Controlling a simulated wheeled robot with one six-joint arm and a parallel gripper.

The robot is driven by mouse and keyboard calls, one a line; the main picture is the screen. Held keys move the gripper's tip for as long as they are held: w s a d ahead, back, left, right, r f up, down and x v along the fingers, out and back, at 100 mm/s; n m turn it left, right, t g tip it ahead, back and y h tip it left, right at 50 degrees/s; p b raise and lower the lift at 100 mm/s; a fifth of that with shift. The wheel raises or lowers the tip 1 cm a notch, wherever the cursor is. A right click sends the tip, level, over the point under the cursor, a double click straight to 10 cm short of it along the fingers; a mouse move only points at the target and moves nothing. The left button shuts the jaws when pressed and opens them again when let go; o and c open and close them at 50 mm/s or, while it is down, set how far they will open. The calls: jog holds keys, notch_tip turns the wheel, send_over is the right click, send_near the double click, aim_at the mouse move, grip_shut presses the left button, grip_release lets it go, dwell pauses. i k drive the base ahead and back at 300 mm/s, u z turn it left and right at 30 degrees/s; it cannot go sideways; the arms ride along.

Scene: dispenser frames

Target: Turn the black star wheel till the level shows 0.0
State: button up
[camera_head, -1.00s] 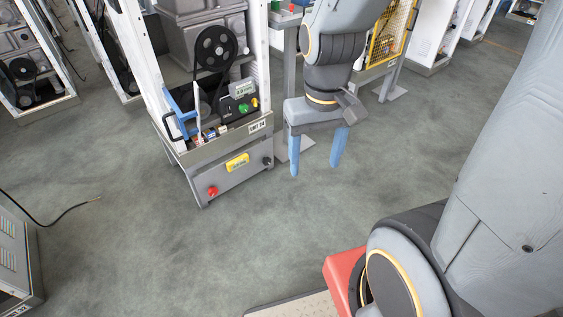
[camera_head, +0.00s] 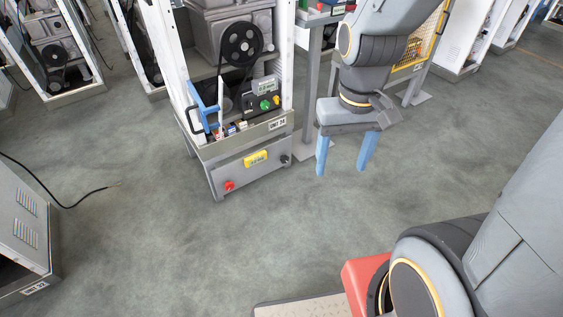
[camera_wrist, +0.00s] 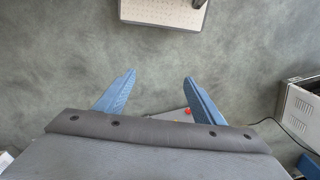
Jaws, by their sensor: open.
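A small black knob (camera_head: 285,159), probably the star wheel, sits at the right end of the grey lower front panel of the unit. Its exact shape is too small to tell. A yellow display box (camera_head: 255,158) is on the same panel, and a grey display (camera_head: 264,85) sits higher up; I cannot read either for the level. My gripper (camera_head: 342,170) hangs in the air to the right of the panel, its two blue fingers apart and empty. The fingers also show spread in the wrist view (camera_wrist: 159,77), with floor beyond them.
A red button (camera_head: 229,185) is at the panel's left end. A large black pulley (camera_head: 242,44), a blue handle (camera_head: 204,108) and green and yellow buttons are above. A grey post (camera_head: 312,90) stands right of the unit. Open floor (camera_head: 200,255) lies in front.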

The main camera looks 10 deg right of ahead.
aim_at(285, 158)
jog(key=z, duration=1.95)
jog(key=i, duration=0.45)
jog(key=u, duration=2.15)
